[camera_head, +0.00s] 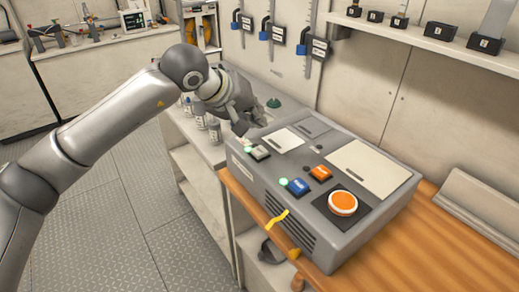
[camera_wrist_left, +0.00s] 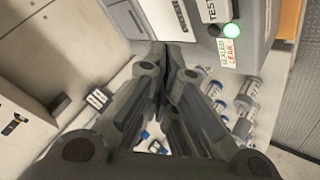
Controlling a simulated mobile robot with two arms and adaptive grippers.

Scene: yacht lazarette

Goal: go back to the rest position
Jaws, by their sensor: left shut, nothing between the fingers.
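My left arm comes in from the left, and its gripper (camera_head: 242,122) is above the far left end of the grey control box (camera_head: 300,235), near a grey button (camera_head: 260,153). In the left wrist view the gripper's fingers (camera_wrist_left: 166,62) are together with nothing between them. The box's side with a lit green lamp (camera_wrist_left: 231,31) shows beyond them, beside the labels "TEST" and "SEALED LEAK". I cannot tell whether the gripper touches the box. My right gripper is not in view.
Open grey floor (camera_head: 110,215) lies left.

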